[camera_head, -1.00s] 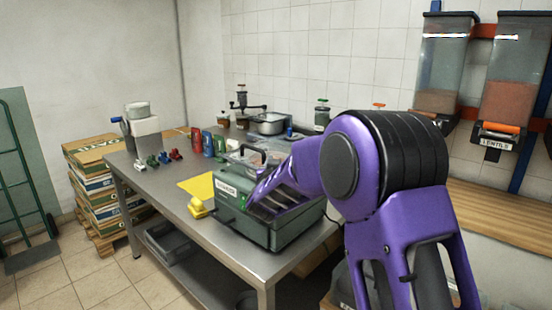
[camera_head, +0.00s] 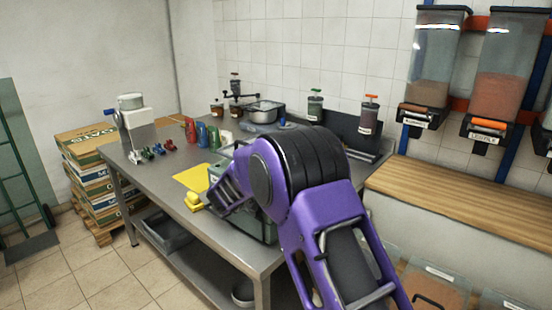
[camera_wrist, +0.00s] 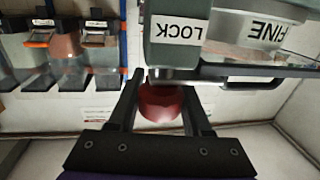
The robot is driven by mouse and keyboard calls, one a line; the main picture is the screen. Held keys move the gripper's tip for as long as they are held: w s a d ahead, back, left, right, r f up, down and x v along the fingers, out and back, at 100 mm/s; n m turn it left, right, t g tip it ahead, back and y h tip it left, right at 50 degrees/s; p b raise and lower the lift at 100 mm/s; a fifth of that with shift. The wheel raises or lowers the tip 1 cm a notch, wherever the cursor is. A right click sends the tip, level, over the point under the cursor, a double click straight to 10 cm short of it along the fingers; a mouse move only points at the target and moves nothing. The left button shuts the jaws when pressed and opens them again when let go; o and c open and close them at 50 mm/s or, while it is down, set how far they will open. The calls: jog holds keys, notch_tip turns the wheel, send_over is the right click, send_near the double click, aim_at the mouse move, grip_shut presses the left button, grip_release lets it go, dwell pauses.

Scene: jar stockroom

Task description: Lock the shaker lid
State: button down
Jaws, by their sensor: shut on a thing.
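The shaker is a grey-green box (camera_head: 268,228) on the steel table, mostly hidden behind my purple arm in the head view. In the wrist view its body (camera_wrist: 160,52) fills the top, with an upside-down LOCK label (camera_wrist: 180,28) and a FINE label (camera_wrist: 270,32) to its right. My gripper (camera_wrist: 162,88) is under the body's edge there, its two dark fingers around a round red knob (camera_wrist: 160,105) just below the LOCK label. The head view hides my fingers and the knob. The lid's state cannot be told.
A yellow sheet (camera_head: 192,178) and a yellow object (camera_head: 193,199) lie left of the shaker. Small coloured clamps (camera_head: 153,150) and coloured jars stand farther back. Dispensers (camera_head: 433,75) hang above a wooden shelf (camera_head: 450,200) at right. The table's front edge is clear.

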jog(key=shift+c, duration=1.7)
grip_release()
jog(key=v, duration=1.7)
jog(key=shift+s, duration=0.15)
jog(key=shift+r, duration=0.15)
